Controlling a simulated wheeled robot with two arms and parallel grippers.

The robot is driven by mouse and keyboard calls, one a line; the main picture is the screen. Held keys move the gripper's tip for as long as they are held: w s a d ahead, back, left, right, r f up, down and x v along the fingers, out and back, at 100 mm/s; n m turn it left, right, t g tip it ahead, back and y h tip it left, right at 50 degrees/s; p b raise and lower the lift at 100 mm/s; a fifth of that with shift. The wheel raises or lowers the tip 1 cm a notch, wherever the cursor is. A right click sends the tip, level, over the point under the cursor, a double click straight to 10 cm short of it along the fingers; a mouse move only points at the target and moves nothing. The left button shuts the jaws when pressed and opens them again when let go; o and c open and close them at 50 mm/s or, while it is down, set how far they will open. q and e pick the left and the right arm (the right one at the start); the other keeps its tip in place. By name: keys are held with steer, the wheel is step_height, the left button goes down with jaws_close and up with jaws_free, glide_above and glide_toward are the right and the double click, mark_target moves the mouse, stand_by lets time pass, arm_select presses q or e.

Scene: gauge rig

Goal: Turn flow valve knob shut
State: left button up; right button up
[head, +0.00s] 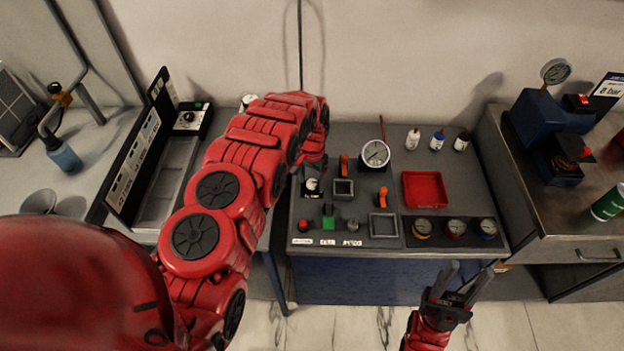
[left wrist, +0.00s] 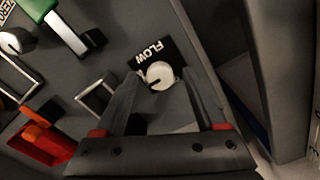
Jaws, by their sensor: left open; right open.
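The flow valve knob (left wrist: 160,75) is a round white knob with a dark mark on it, beside a black plate lettered FLOW (left wrist: 152,50). In the head view the white knob (head: 312,185) is on the left part of the grey bench panel, just below the end of my left arm. My left gripper (left wrist: 163,72) is open, its two fingers pointing at the knob, one on each side in the left wrist view. I cannot tell whether they touch it. My right gripper (head: 470,267) is open and empty, in front of the bench's front edge.
Near the knob are a square frame (head: 344,189), an orange lever (head: 344,165), a green block (head: 329,223) and a red button (head: 303,225). A dial gauge (head: 376,153), a red tray (head: 425,189) and small bottles (head: 437,141) stand further right. Floor in front is clear.

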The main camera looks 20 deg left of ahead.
arm_select(q)
steer(key=shift+r, duration=0.15)
steer(key=shift+w+r, duration=0.1)
steer(key=shift+r, duration=0.2)
step_height(320, 180, up, 4)
steer(key=shift+f+b, duration=0.1)
steer(key=shift+b, duration=0.7)
step_height(320, 180, up, 5)
steer(key=p, duration=0.2)
step_height(320, 180, up, 8)
steer(key=p, duration=0.8)
glide_above(312, 182)
steer(key=shift+f, duration=0.15)
